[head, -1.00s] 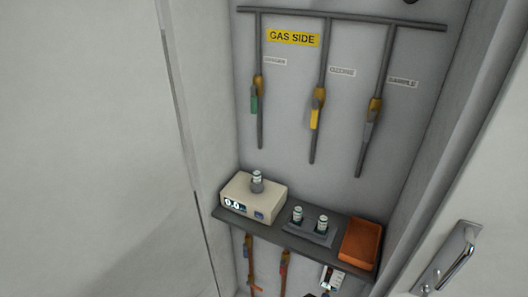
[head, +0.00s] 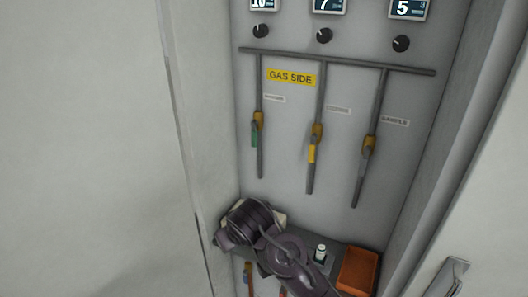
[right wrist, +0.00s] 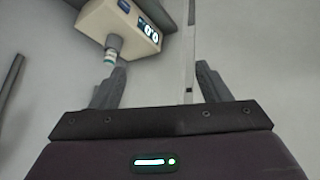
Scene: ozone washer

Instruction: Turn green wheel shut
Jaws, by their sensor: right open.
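In the head view, a green handle (head: 254,137) hangs on the brass valve of the left pipe, below the yellow GAS SIDE label. No round green wheel shows. My right arm reaches in from below over the shelf and covers its left part; its fingers cannot be made out there. In the right wrist view, my right gripper (right wrist: 160,78) has its two fingers apart with nothing held between them. My left gripper is not in view.
A yellow-handled valve (head: 312,150) and a grey-handled valve (head: 366,150) hang to the right of the green one. Knobs and displays sit above the pipes. An orange tray (head: 358,268) and a vial (head: 320,252) are on the shelf. Side walls bound the narrow cabinet.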

